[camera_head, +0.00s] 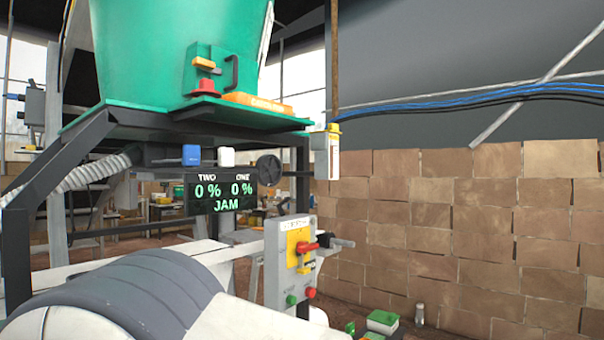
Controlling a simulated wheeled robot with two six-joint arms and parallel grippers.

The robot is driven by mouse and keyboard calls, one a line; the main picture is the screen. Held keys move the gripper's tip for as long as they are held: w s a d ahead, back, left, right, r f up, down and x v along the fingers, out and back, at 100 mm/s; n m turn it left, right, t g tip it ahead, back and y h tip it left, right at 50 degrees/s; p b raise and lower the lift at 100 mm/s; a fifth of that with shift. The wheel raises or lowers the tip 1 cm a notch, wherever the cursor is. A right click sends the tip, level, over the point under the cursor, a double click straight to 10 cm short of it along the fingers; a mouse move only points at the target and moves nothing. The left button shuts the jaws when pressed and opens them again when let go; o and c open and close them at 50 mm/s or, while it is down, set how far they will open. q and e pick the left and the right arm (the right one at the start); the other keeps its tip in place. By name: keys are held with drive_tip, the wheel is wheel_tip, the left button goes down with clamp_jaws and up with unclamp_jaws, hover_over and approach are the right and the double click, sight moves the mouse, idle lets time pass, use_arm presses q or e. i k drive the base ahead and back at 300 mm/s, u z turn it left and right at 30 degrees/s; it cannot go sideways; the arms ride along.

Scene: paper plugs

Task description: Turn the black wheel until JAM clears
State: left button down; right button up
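The black wheel (269,170) is a small dark handwheel under the green hopper's frame, just right of the display, and nothing touches it. The black display (221,194) reads TWO 0 %, ONE 0 %, with JAM in green below. A blue block (191,155) and a white block (227,156) sit above the display. I cannot make out either of my grippers in this view.
The green hopper (150,50) stands on a dark frame (93,150). A grey control panel (275,265) with a red handle and buttons stands in front, below the wheel. A large grey rounded cover (130,300) fills the lower left. Stacked brown blocks (450,210) line the right.

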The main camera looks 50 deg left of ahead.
sight(269, 166)
drive_tip(key=i, duration=0.85)
drive_tip(key=u, duration=2.2)
